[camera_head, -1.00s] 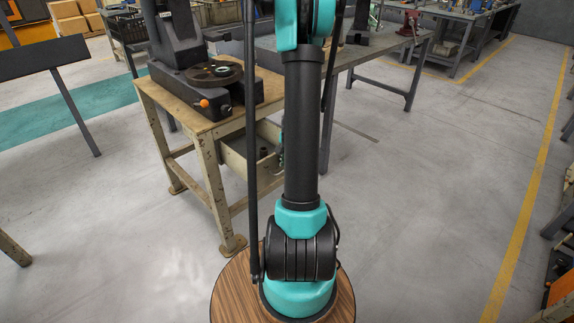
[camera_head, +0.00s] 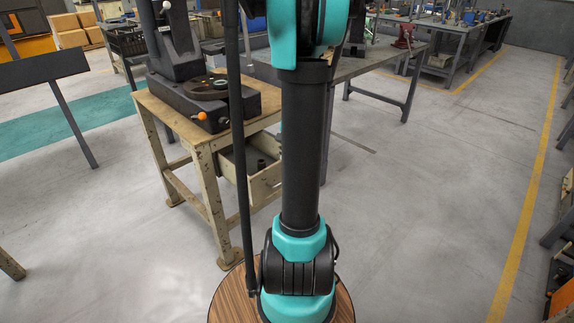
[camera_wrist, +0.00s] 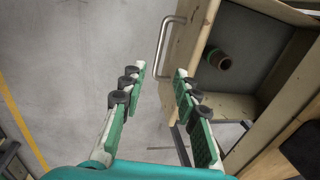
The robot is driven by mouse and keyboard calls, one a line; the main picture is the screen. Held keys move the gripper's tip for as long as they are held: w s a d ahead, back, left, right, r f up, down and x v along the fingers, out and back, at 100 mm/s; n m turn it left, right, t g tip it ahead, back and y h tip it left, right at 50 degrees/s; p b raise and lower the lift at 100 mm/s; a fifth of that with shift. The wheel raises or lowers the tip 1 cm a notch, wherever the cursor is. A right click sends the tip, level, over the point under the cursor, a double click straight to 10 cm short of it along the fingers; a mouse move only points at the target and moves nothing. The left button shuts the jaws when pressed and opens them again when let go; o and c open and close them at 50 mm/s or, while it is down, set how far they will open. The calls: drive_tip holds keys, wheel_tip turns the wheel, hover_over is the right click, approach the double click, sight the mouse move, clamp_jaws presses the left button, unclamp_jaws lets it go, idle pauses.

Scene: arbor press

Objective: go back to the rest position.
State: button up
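My gripper (camera_wrist: 160,75) is open and empty in the wrist view, its two green-padded fingers apart over the grey floor. It is just left of an open drawer (camera_wrist: 188,50) with a metal bar handle (camera_wrist: 169,48). A dark cylindrical part with a reddish end (camera_wrist: 219,59) lies in the drawer. In the head view my arm fills the middle and my gripper does not show. The arbor press (camera_head: 185,75) stands on a worn wooden bench (camera_head: 152,103), and the open drawer (camera_head: 265,186) is under the bench top, partly behind my arm.
A long grey table (camera_head: 395,42) stands behind my arm. A dark slanted panel on a stand (camera_head: 40,68) is at the left. Clear floor (camera_head: 430,190) lies to the right, up to a yellow line (camera_head: 525,215).

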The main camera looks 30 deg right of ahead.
drive_tip(key=shift+s+r, duration=0.15)
drive_tip(key=shift+r, duration=0.5)
